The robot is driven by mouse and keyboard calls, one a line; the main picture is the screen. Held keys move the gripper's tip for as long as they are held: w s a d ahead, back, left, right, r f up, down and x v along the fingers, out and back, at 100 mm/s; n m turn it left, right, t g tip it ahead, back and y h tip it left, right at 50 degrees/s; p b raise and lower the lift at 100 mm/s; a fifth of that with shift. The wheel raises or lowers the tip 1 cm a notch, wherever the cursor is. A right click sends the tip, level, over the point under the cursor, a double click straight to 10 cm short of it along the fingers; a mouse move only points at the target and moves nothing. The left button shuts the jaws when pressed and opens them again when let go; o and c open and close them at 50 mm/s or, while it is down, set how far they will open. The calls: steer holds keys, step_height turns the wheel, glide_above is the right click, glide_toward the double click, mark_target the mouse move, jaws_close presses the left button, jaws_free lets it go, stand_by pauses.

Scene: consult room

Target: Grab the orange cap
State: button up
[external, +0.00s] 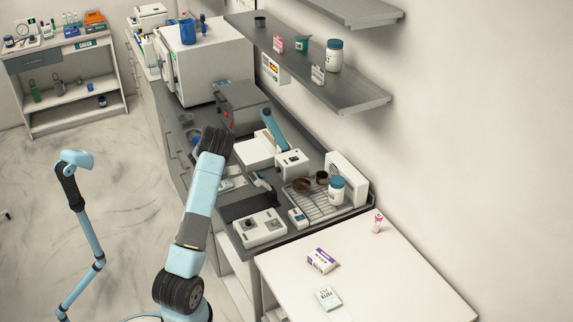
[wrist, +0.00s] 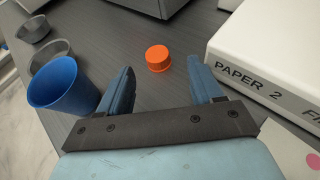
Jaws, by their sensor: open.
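The orange cap (wrist: 158,58) lies on the dark grey counter in the wrist view. It shows ahead of my gripper (wrist: 158,80), in line with the gap between the two blue fingers and apart from both. The fingers are open with nothing between them. In the external view my arm rises from the bottom centre and bends over the counter. The gripper's fingertips and the orange cap cannot be made out there.
A blue cup (wrist: 62,83) stands just left of the left finger, with grey round containers (wrist: 33,28) behind it. A white box marked PAPER 2 (wrist: 265,65) lies close on the right. Bare grey counter (wrist: 120,35) surrounds the cap.

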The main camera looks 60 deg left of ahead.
steer(key=shift+x, duration=2.6)
steer(key=shift+s+a, duration=0.15)
steer(key=c, duration=1.1)
steer(key=shift+r, duration=0.2)
